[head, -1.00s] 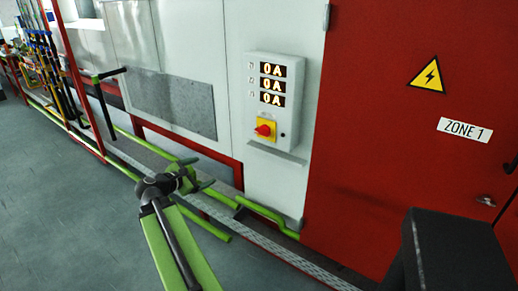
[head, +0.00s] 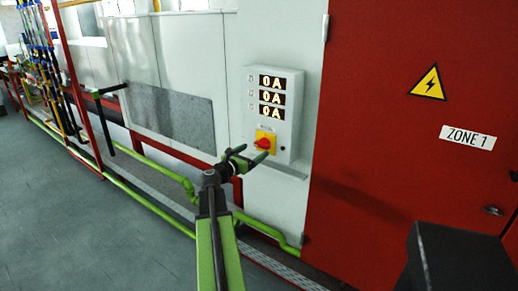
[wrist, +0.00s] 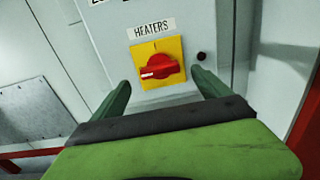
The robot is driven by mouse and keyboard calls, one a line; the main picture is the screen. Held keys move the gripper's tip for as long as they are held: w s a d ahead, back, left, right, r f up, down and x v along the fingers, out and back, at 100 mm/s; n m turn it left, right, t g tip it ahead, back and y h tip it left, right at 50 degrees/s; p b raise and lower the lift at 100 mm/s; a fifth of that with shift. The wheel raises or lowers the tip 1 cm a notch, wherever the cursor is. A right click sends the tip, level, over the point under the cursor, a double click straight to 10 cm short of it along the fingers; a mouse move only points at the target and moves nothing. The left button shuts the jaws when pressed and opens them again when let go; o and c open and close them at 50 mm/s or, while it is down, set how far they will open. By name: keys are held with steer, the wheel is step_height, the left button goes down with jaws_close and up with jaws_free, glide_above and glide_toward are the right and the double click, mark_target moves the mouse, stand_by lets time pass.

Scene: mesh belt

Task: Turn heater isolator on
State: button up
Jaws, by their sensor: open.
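The heater isolator is a red rotary knob (head: 263,144) on a yellow square plate (head: 270,136), low on a grey control box (head: 294,109). In the wrist view the red knob (wrist: 156,68) lies about sideways, its white mark at the left end. The plate (wrist: 174,45) sits under a "HEATERS" label (wrist: 152,29), with a mark at its top. My gripper (head: 252,156) is just below and left of the knob in the head view. In the wrist view my gripper (wrist: 160,85) is open, one finger each side of the knob, apart from it.
Three displays on the box read "0A" (head: 271,98). A small ledge (head: 282,170) juts out below the box. A red door (head: 390,130) with a "ZONE 1" sign (head: 467,137) stands to the right. Green pipes (head: 150,200) run low along the wall. The floor at left is clear.

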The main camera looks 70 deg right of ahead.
mark_target(260, 147)
steer(key=x, duration=0.5)
steer(key=c, duration=1.4)
